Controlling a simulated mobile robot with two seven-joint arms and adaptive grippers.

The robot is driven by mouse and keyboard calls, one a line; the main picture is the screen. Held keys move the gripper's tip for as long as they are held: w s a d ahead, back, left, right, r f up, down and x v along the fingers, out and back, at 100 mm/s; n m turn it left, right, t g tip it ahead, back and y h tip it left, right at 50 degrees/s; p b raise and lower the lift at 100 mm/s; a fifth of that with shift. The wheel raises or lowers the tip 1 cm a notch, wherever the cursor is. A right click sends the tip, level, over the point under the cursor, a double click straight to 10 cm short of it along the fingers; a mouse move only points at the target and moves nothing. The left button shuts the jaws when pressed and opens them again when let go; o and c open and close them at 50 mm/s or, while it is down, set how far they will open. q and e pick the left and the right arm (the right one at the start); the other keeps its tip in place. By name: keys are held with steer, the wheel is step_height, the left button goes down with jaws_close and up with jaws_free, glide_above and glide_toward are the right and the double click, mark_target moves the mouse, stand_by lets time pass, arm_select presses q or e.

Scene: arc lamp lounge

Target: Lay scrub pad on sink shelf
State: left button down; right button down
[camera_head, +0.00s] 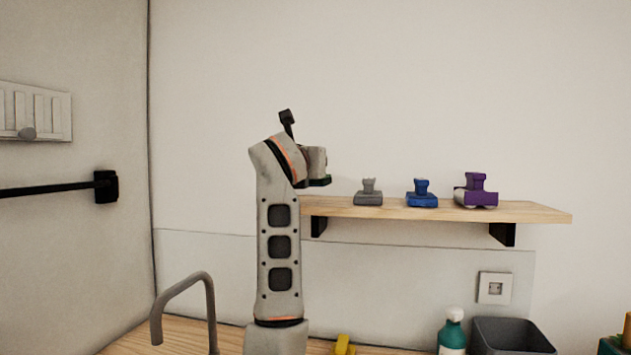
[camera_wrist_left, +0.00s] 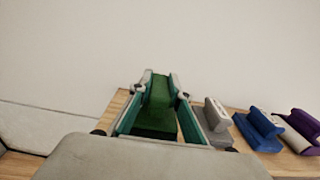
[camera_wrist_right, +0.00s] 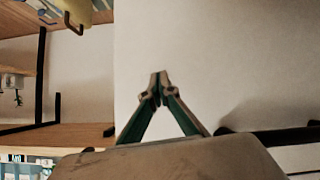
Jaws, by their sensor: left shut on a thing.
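My left gripper (camera_wrist_left: 160,80) is shut on a green scrub pad (camera_wrist_left: 155,120), held between its two fingers. In the left wrist view the pad is over the left end of the wooden shelf (camera_head: 535,211), left of a grey pad (camera_head: 368,193). In the head view my left arm's wrist hides most of the gripper and the pad, above the shelf's left end. I cannot tell whether the pad touches the shelf. My right gripper (camera_wrist_right: 160,85) shows only in the right wrist view, its fingertips together and nothing between them.
A blue pad (camera_head: 422,194) and a purple pad (camera_head: 476,191) stand further right on the shelf. Below are a grey faucet (camera_head: 183,285), a teal bottle (camera_head: 452,332), a dark grey bin (camera_head: 511,338) and a wall socket (camera_head: 495,288). The wall above the shelf is clear.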

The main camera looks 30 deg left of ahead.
arm_select(q)
steer(key=shift+f, duration=2)
steer(key=shift+f, duration=0.2)
steer(key=c, duration=1.9)
jaws_free()
steer(key=shift+r, duration=0.1)
steer(key=shift+r, duration=0.2)
steer(key=v, duration=1.2)
